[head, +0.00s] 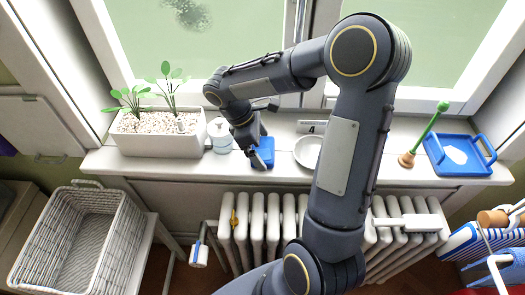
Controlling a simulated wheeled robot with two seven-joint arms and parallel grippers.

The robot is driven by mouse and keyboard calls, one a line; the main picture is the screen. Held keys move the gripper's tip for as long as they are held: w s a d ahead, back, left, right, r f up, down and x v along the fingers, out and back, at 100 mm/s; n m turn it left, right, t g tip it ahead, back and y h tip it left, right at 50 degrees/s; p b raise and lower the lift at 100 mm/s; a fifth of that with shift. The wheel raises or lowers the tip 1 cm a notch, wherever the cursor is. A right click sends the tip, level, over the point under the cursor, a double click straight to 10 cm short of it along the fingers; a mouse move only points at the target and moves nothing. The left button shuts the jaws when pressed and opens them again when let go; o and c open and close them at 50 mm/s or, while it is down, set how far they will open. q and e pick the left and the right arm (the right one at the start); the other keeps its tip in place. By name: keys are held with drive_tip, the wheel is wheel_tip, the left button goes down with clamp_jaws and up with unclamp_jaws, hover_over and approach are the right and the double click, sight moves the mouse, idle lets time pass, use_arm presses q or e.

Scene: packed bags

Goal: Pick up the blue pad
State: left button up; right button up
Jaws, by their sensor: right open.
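The blue pad (267,148) is a small blue thing on the white windowsill, partly hidden behind my right gripper. My right gripper (251,158) is open at the pad's left side, pointing down over the sill. One dark finger overlaps the pad's left part in the picture. I cannot tell whether it touches the pad or whether the pad is between the fingers. My left gripper is not in view.
A white planter (160,144) and a white jar (221,137) stand left of the gripper. A white plate (305,152) lies close right, partly behind my arm. A green-handled plunger (407,159) and a blue tray (434,150) are farther right. A radiator (273,215) is below the sill.

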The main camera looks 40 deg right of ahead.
drive_tip(key=shift+f, duration=0.1)
drive_tip(key=shift+c, duration=0.3)
drive_tip(key=c, duration=0.7)
